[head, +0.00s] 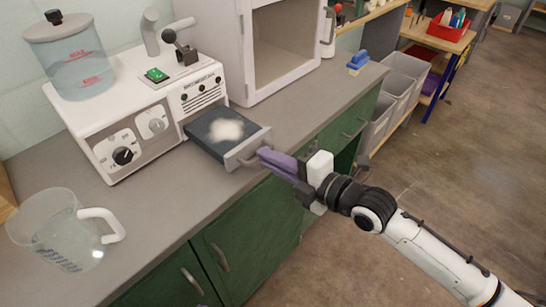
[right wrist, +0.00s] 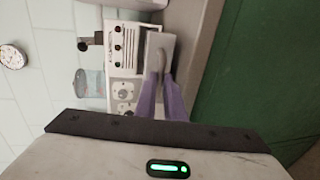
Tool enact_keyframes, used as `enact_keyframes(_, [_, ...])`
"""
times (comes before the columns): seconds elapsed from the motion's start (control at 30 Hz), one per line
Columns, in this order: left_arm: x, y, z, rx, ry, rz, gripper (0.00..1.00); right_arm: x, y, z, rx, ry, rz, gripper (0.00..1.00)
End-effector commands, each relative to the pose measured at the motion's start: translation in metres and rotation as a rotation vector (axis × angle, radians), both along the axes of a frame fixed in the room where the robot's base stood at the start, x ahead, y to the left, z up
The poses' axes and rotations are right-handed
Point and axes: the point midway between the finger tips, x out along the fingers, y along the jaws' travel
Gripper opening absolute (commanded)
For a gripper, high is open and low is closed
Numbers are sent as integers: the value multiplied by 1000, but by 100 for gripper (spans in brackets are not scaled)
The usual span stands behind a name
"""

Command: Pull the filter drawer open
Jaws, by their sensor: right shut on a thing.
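The filter drawer (head: 222,133) sticks out of the front of the white machine (head: 145,112), over the counter. It is dark inside with a pale fluffy clump (head: 227,129) in it. My right gripper (head: 262,158) has purple fingers shut on the handle (head: 250,161) at the drawer's front. In the right wrist view the purple fingers (right wrist: 161,88) meet at the handle (right wrist: 161,60) on the drawer's grey front (right wrist: 153,47). My left gripper is not in view.
A clear jug (head: 60,235) stands on the counter at the left. A lidded water tank (head: 72,62) sits on the machine. A white open-fronted cabinet (head: 285,45) stands behind the drawer. Green cupboards (head: 240,240) lie below the counter edge. The floor at the right is clear.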

Motion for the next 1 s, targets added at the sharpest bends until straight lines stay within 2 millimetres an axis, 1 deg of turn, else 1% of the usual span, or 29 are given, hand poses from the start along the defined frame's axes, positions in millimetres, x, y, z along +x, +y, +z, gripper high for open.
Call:
enact_keyframes(0.07, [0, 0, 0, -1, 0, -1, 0, 0, 0, 1, 1, -1, -1, 0])
enact_keyframes(0.1, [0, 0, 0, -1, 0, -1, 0, 0, -1, 0, 1, -1, -1, 14])
enact_keyframes(0.2, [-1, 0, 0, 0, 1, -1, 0, 0, -1, 1, 0, -1, -2, 28])
enact_keyframes(0.47, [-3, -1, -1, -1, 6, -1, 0, 0, -1, 0, 0, -1, -2, 28])
enact_keyframes(0.57, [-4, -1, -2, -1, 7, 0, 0, -4, -5, 1, 0, 0, -3, 28])
enact_keyframes(0.67, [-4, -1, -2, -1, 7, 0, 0, -13, -15, 2, -3, 0, -3, 28])
enact_keyframes(0.9, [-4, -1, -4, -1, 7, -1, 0, -46, -48, 11, -4, -1, -1, 28])
enact_keyframes(1.0, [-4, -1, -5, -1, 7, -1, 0, -58, -59, 15, -2, 0, -2, 28])
